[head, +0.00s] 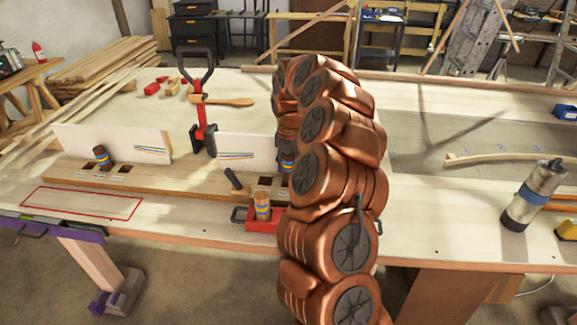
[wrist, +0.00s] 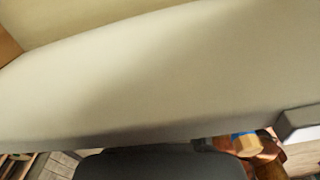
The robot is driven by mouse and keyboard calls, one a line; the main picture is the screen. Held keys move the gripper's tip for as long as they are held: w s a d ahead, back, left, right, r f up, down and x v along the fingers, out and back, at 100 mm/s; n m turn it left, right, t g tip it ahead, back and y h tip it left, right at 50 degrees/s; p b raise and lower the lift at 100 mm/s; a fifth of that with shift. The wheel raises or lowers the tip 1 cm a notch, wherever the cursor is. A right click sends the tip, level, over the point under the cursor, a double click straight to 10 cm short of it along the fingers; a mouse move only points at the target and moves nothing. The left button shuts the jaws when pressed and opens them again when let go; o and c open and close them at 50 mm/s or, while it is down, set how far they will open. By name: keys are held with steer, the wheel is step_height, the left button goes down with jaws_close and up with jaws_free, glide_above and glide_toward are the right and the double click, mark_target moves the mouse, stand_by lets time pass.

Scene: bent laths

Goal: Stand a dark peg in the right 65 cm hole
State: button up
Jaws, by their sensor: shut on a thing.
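A long board (head: 190,183) with dark openings and small labels lies along the bench's front. A brown peg with blue and yellow bands (head: 102,157) stands at its left part. A lighter banded peg (head: 262,205) stands in a red tray (head: 264,223) in front of the board. A short dark handle-like piece (head: 236,181) leans near the right openings (head: 265,182). My gripper (wrist: 240,148) is mostly hidden behind my arm in the head view. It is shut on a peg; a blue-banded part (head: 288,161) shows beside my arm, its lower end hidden.
Two white upright panels, a left one (head: 112,142) and a right one (head: 247,152), stand behind the board. A pale surface fills most of the wrist view. A metal canister (head: 535,195) stands at right.

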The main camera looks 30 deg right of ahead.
steer(key=shift+f+b, duration=0.45)
steer(key=shift+f, duration=1.05)
steer(key=o, duration=1.3)
steer(key=shift+c, duration=0.2)
steer(key=shift+r, duration=0.1)
steer(key=shift+r+p, duration=1.8)
steer(key=shift+r, duration=2.6)
